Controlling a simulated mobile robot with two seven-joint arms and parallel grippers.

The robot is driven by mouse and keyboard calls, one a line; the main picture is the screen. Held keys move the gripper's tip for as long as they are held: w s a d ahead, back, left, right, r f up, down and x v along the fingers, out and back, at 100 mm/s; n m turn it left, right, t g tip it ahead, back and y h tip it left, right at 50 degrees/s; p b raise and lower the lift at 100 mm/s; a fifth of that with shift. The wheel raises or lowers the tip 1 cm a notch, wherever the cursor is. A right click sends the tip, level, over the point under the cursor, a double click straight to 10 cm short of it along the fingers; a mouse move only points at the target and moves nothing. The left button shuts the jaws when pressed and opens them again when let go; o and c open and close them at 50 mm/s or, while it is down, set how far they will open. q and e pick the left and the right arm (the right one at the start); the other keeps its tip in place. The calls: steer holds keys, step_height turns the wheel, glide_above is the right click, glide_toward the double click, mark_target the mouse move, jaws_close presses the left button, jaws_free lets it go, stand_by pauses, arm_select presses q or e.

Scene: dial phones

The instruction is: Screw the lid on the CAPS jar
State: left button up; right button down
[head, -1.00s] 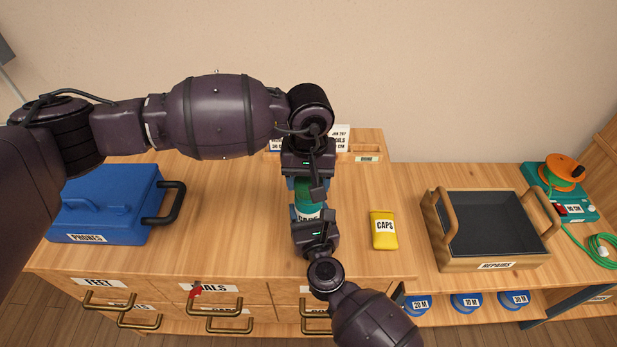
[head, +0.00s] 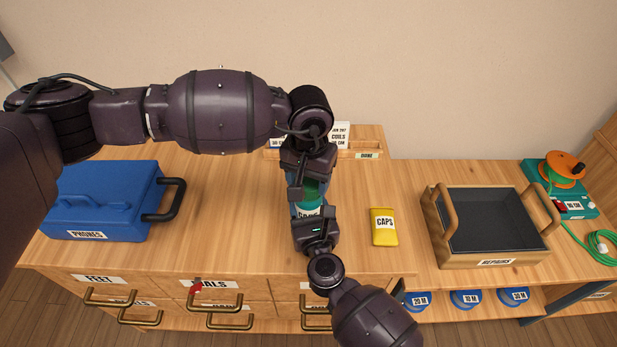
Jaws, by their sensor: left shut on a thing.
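The CAPS jar (head: 309,212), with a white label partly hidden, stands upright on the wooden bench top. My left gripper (head: 309,187) points down from above and is shut on the green lid (head: 312,190) at the jar's top. The fingers hide much of the lid, so I cannot tell how it sits on the thread. My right gripper (head: 315,217) comes from the front, with its fingers on either side of the jar's body, apparently closed against it.
A yellow CAPS packet (head: 383,227) lies right of the jar. A blue PHONES case (head: 105,203) stands at left and a REPAIRS tray (head: 497,257) at right. A card rack (head: 367,154) is behind my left gripper. Bench left of the jar is clear.

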arm_select(q)
steer(key=m, duration=0.4)
steer(key=shift+m, duration=0.3)
steer(key=m, duration=0.5)
steer(key=o, duration=0.9)
steer(key=shift+r, duration=2.25)
steer(key=shift+c, duration=0.4)
